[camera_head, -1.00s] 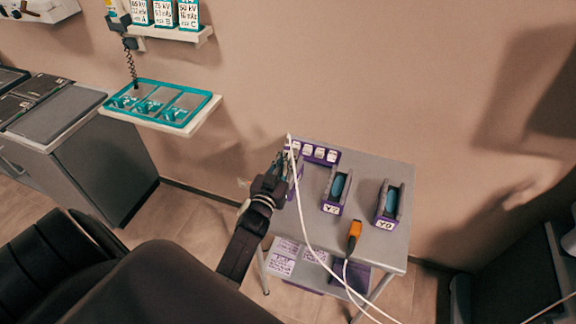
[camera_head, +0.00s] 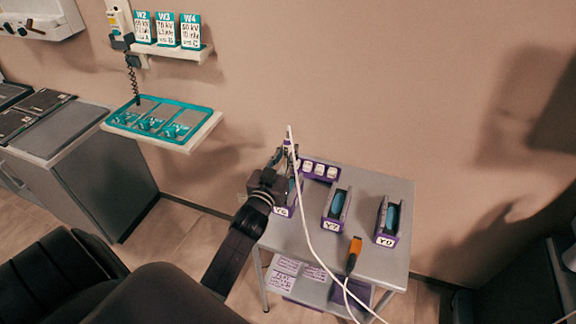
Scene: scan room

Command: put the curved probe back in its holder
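My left gripper (camera_head: 286,160) is above the back left of a grey cart top. It appears shut on a slim white and purple probe (camera_head: 290,145), held upright with its white cable leaving the top; the fingers partly hide it, and its curved end cannot be made out. Three purple-fronted holders with blue inside stand on the cart: the left holder (camera_head: 283,211) just below the gripper and partly hidden by it, the middle holder (camera_head: 332,224), and the right holder (camera_head: 387,238). My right gripper is not in view.
An orange-ended piece (camera_head: 354,250) with a white cable lies at the cart's front. A purple rack with white squares (camera_head: 320,170) stands at the cart's back edge. A teal tray (camera_head: 160,122) on a wall shelf is to the left. Cables hang across the cart.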

